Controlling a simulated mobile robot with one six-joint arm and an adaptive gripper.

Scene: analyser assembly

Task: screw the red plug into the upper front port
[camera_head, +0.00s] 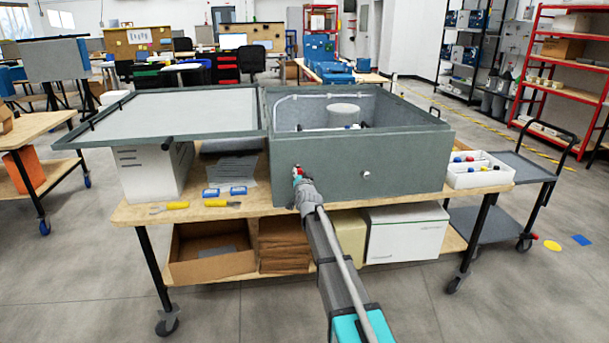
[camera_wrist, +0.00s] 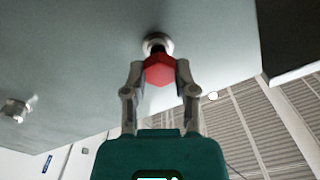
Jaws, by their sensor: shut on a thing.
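The red plug (camera_wrist: 159,70) is between the two fingers of my gripper (camera_wrist: 160,78) in the wrist view, with its dark end at a round metal port (camera_wrist: 157,43) on the grey wall. I cannot tell how deep it sits in the port. In the head view my gripper (camera_head: 299,178) is at the left part of the front face of the open grey analyser box (camera_head: 365,160), and a bit of the red plug (camera_head: 297,170) shows there. Another metal fitting (camera_head: 366,174) is on the same face, lower and to the right; a fitting also shows at left in the wrist view (camera_wrist: 15,109).
The box stands on a wooden cart (camera_head: 135,213), its lid (camera_head: 180,110) open to the left. A white tray (camera_head: 480,176) with several coloured plugs is at right. Yellow-handled tools (camera_head: 178,205) and blue packets (camera_head: 238,190) lie left of my arm.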

